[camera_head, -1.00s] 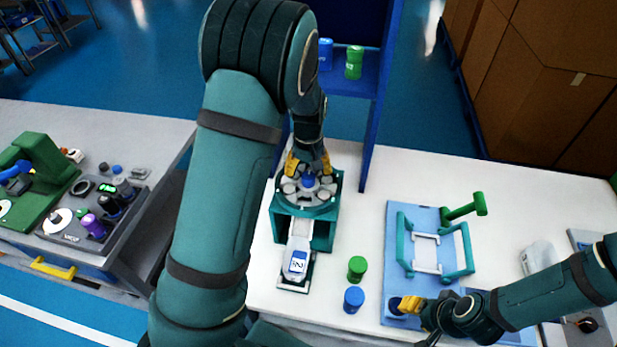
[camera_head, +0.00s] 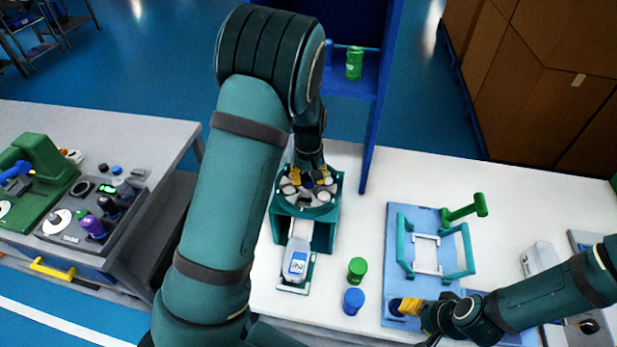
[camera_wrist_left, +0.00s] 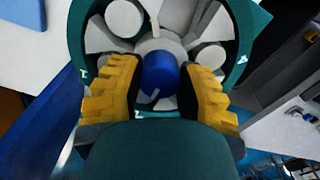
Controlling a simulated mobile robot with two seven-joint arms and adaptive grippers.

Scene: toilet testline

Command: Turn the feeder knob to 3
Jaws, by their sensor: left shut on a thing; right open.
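The feeder (camera_head: 322,212) is a teal stand with a round top on the white table in the head view. Its blue knob (camera_wrist_left: 160,74) sits at the centre of a grey spoked disc (camera_wrist_left: 118,18) with white round pieces, seen in the left wrist view. My left gripper (camera_head: 309,178) comes down from above, its yellow fingers (camera_wrist_left: 158,90) shut on both sides of the knob. My right gripper (camera_head: 396,306) is open near the blue board, low at the right.
A white bottle (camera_head: 297,262) labelled 2 lies in the feeder's chute. A blue board (camera_head: 429,226) with teal handles lies further right. A blue shelf post (camera_head: 374,140) rises just behind the feeder.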

